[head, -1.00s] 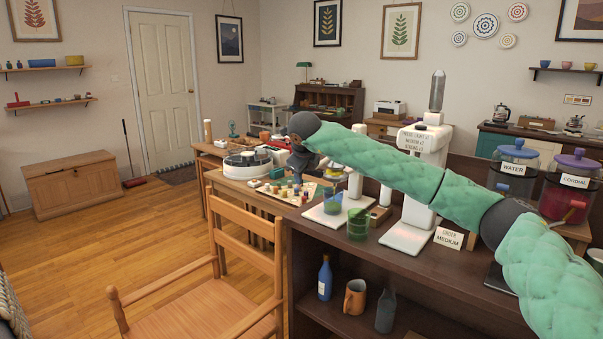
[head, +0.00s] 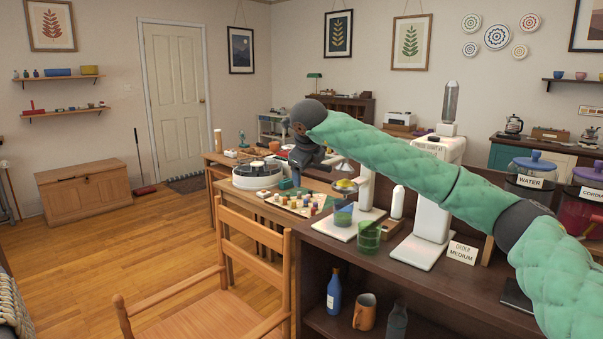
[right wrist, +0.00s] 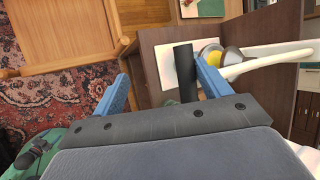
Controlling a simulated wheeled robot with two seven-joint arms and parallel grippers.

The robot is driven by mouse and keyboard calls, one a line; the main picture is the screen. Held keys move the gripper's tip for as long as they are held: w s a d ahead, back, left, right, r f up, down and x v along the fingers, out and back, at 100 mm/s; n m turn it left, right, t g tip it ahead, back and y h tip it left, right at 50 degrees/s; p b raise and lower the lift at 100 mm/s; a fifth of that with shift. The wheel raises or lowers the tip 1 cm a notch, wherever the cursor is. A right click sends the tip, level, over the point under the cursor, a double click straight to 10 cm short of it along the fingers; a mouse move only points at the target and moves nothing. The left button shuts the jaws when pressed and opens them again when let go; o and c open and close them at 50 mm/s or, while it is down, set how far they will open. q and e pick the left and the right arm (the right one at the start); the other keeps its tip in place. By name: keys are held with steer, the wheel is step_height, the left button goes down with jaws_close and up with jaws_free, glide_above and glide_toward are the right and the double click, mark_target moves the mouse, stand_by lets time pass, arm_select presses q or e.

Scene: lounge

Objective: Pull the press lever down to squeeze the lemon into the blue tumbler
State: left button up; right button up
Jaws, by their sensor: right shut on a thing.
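The white lemon press (head: 365,190) stands on the dark counter, with the yellow lemon (head: 345,185) in its cup. The blue tumbler (head: 343,216) stands on the press's white base, below the cup. My right gripper (head: 303,160) is left of the press, partly hidden behind its own wrist. In the right wrist view its blue fingers (right wrist: 160,72) are on either side of a dark cylindrical grip, which I take for the press lever's handle (right wrist: 187,72); it is close to the right finger. The lemon also shows there (right wrist: 210,54).
A green tumbler (head: 369,238) stands in front of the press. A white machine (head: 432,225) and an order card reading MEDIUM (head: 462,253) are to the right. A wooden chair (head: 250,250) stands in front left. A tray of small coloured pieces (head: 300,204) lies beyond.

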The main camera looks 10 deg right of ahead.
steer(key=shift+s+a+r, duration=0.1)
steer(key=shift+s, duration=0.05)
steer(key=shift+c, duration=0.5)
steer(key=shift+o, duration=0.3)
steer(key=shift+s, duration=0.15)
steer(key=shift+o, duration=1.2)
steer(key=shift+s+a, duration=0.25)
steer(key=shift+s, duration=0.05)
steer(key=shift+o, duration=0.8)
steer(key=shift+s+a+r, duration=0.1)
steer(key=shift+s+r, duration=0.05)
steer(key=shift+s, duration=0.05)
steer(key=shift+s+r, duration=0.6)
steer(key=shift+s, duration=0.35)
steer(key=c, duration=0.7)
arm_select(q)
steer(key=shift+w+a+f+b, duration=0.1)
steer(key=shift+w+f+b, duration=0.15)
steer(key=shift+f+b, duration=0.35)
arm_select(e)
steer(key=shift+s+a+r, duration=0.35)
steer(key=shift+s+a, duration=0.15)
steer(key=shift+s, duration=0.3)
steer(key=shift+s+a+r, duration=0.35)
steer(key=shift+s+a, duration=0.15)
steer(key=shift+s, duration=0.25)
steer(key=shift+s+a+r, duration=0.35)
steer(key=shift+s+a, duration=0.15)
steer(key=shift+s, duration=0.3)
steer(key=shift+c, duration=0.2)
